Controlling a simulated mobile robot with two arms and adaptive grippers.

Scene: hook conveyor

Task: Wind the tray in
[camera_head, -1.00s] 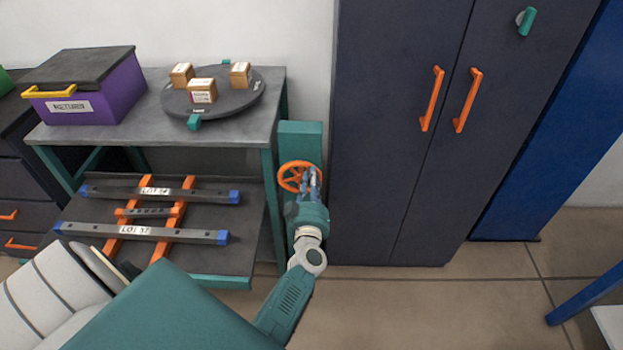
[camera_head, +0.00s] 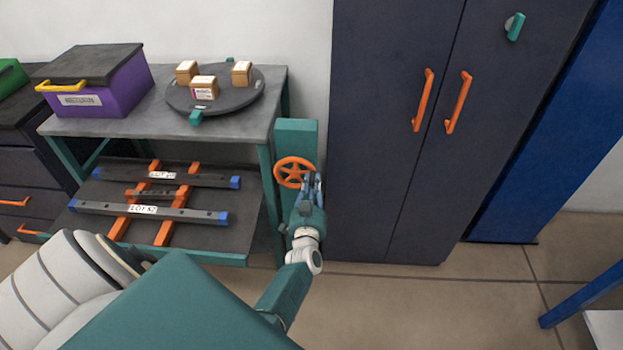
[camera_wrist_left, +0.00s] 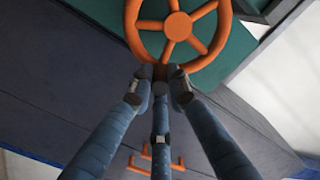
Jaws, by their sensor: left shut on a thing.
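The tray (camera_head: 225,230) is a dark flat slide with a teal front edge. It sits low under the grey table and juts out in front of it. Two grey bars with blue ends (camera_head: 150,213) lie on it across orange supports (camera_head: 165,230). An orange spoked handwheel (camera_head: 294,172) is mounted on a teal post to the right of the table. My left gripper (camera_head: 312,185) is shut at the lower rim of the wheel. In the left wrist view its fingers (camera_wrist_left: 160,92) close at the bottom of the wheel (camera_wrist_left: 178,27), hiding what lies between them. My right gripper is out of view.
The table (camera_head: 225,125) carries a dark turntable (camera_head: 240,98) with three small boxes and a purple bin (camera_head: 125,92). A dark cabinet (camera_head: 380,180) with orange handles stands close to the right of the wheel. The floor in front is clear.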

